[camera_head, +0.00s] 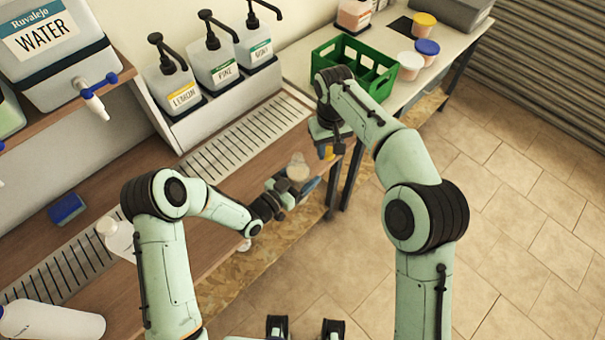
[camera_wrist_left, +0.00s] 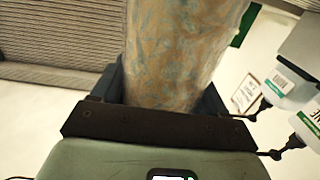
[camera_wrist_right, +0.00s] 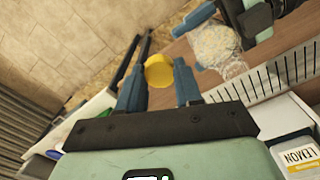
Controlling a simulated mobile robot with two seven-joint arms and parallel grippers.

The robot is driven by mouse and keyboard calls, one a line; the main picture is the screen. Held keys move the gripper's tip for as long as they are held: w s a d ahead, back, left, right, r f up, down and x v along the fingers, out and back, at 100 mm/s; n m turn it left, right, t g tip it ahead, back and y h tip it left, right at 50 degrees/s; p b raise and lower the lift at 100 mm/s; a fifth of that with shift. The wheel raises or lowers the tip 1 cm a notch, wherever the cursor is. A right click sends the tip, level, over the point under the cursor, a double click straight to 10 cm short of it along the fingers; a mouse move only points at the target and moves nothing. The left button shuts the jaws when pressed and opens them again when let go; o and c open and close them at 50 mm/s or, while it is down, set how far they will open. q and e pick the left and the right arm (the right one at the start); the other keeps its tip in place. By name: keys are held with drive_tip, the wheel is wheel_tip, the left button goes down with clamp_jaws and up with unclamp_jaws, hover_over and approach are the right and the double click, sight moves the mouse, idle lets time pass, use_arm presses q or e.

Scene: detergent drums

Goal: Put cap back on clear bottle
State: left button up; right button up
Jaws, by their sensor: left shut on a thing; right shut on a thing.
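The clear bottle (camera_head: 298,168) is in my left gripper (camera_head: 293,186), above the front edge of the wooden counter. In the left wrist view the bottle (camera_wrist_left: 182,50) fills the space between the fingers, and its contents look mottled tan and blue. My right gripper (camera_head: 326,150) is shut on a yellow cap (camera_head: 328,153). In the right wrist view the cap (camera_wrist_right: 158,71) sits between the blue fingertips, apart from the bottle (camera_wrist_right: 214,46). The bottle's top is pale and I see no cap on it. My right arm partly hides its gripper in the head view.
Pump bottles (camera_head: 216,65) stand behind a slotted drip tray (camera_head: 245,135). A green crate (camera_head: 325,62) and lidded tubs (camera_head: 425,50) are on the right counter. A water container (camera_head: 60,45), a blue sponge (camera_head: 67,208) and white bottles (camera_head: 50,320) are at left. The tiled floor is clear.

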drive_tip(key=s+a+r+n, duration=0.2)
drive_tip(key=a+r, duration=0.5)
drive_tip(key=r, duration=0.1)
drive_tip(key=shift+a, duration=0.35)
drive_tip(key=shift+f, duration=2.05)
drive_tip(key=shift+s, duration=0.15)
drive_tip(key=shift+f, duration=0.9)
drive_tip(key=shift+f, duration=0.5)
